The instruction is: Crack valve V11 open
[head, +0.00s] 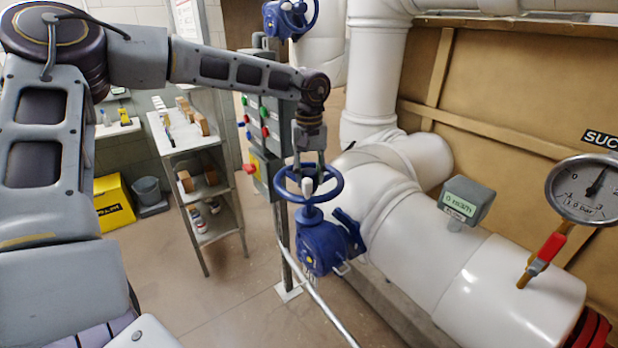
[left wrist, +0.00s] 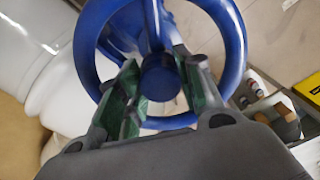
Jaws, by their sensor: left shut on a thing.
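A blue valve (head: 325,248) is mounted beside the large white pipe, with a blue handwheel (head: 338,182) on top. No V11 label can be read on it. My left gripper (head: 308,178) reaches down onto the middle of the handwheel from above. In the left wrist view, the handwheel (left wrist: 233,45) fills the upper middle. My left gripper (left wrist: 160,85) has its green-padded fingers on either side of a dark blue round hub (left wrist: 160,76) and is shut on it. A pale stem shows near the wheel's middle in the head view. My right gripper is not in view.
A flow meter (head: 468,200) and a pressure gauge (head: 588,190) with a red-handled tap (head: 545,252) stand on the white pipe (head: 440,255). A control box (head: 262,135), a shelf rack (head: 205,195) and a yellow box (head: 113,203) are behind. Another blue valve (head: 285,18) is higher up.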

